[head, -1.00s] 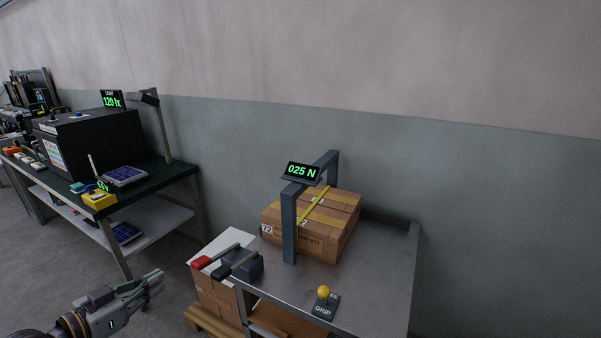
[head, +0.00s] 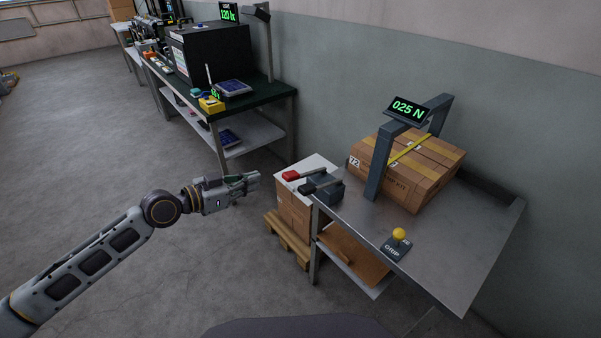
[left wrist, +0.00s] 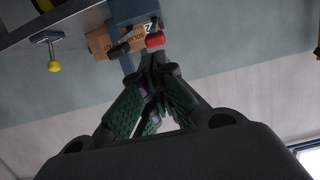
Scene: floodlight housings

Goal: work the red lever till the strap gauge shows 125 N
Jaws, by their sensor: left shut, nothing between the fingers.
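The red lever (head: 291,175) sticks out to the left from a dark tensioner block (head: 325,190) at the left edge of a steel table. A second, black-ended lever (head: 310,188) lies beside it. The strap gauge (head: 407,110) reads 025 N on a grey arch, and a yellow strap (head: 410,150) crosses a carton (head: 405,175). My left gripper (head: 254,181) is shut and empty, a short way left of the red lever and apart from it. In the left wrist view, the red lever end (left wrist: 155,40) shows just beyond my fingertips (left wrist: 155,60). My right gripper is not in view.
A yellow ball-topped knob on a plate marked GRIP (head: 398,240) stands at the table's front. Cartons on a pallet (head: 288,240) stand below the levers. A green-topped bench (head: 262,97) is behind left. The floor at left is free.

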